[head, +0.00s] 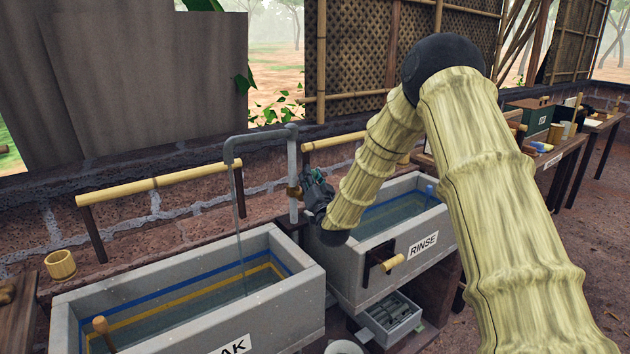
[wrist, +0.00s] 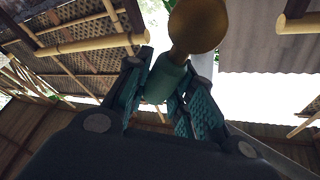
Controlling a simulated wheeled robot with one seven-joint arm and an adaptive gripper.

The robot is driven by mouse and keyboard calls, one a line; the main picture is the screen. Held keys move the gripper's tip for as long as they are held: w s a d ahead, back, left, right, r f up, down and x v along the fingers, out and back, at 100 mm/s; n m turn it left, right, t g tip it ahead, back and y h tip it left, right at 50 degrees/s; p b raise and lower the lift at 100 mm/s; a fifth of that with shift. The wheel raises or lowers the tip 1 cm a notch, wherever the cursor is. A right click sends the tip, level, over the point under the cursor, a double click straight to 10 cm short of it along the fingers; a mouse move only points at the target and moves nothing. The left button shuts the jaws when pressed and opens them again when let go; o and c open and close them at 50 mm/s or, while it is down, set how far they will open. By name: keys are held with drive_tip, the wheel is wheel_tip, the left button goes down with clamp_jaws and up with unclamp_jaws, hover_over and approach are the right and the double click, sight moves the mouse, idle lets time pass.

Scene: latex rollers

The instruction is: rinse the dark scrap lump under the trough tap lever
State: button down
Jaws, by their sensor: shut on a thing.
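The grey tap pipe (head: 292,165) stands between the two troughs. A thin stream of water (head: 241,225) falls from its spout into the left trough (head: 300,290), whose partly hidden label ends in "AK". My gripper (head: 317,190) is at the pipe, beside its brass collar (head: 294,193). In the wrist view my gripper (wrist: 165,95) is shut on the tap lever, a teal cylinder (wrist: 166,78) that joins a round brass part (wrist: 198,24). I cannot pick out the dark scrap lump with certainty; a brown lump (head: 6,292) shows at the left edge.
The trough marked RINSE (head: 425,235) stands right of the pipe, partly behind my arm. A bamboo cup (head: 60,265) sits on the left ledge. A wooden handle (head: 103,330) sticks up in the left trough. A small grey bin (head: 390,318) lies low in front.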

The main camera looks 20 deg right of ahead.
drive_tip(key=shift+s+d+f, duration=0.1)
drive_tip(key=shift+d+f, duration=0.05)
drive_tip(key=shift+f, duration=0.25)
drive_tip(key=c, duration=1.6)
unclamp_jaws()
drive_tip(key=o, duration=0.4)
drive_tip(key=shift+d, duration=0.15)
drive_tip(key=shift+o, duration=0.2)
drive_tip(key=shift+a+r, duration=0.25)
drive_tip(key=shift+d, duration=0.1)
